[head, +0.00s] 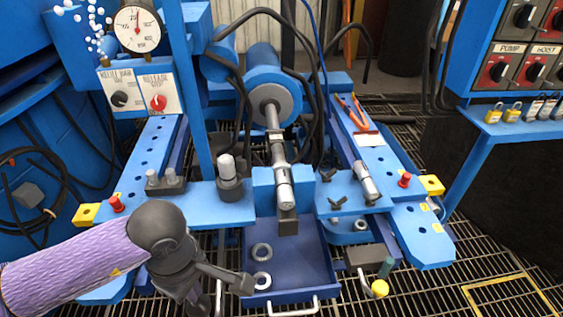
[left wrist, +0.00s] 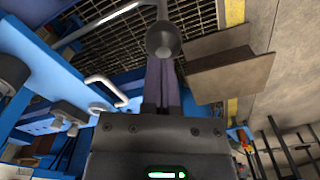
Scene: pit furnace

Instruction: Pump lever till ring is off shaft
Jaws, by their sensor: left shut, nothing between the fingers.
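The grey shaft (head: 272,122) runs from the round ram face of the blue cylinder (head: 262,78) down toward the front of the blue press. A bright metal sleeve (head: 284,190) sits at its near end. I cannot clearly tell which collar is the ring. My left gripper (head: 240,284) is low at the front, beside the blue tray, shut and empty. In the left wrist view its closed fingers (left wrist: 160,85) point at a dark round-ended piece (left wrist: 163,40); I cannot tell if they touch it. A yellow knob (head: 380,288) is at the front right. The lever is not clearly identifiable. My right gripper is out of view.
A pressure gauge (head: 137,29) stands above a panel with a red knob (head: 157,103). A control cabinet (head: 520,45) is at right. Hoses loop behind.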

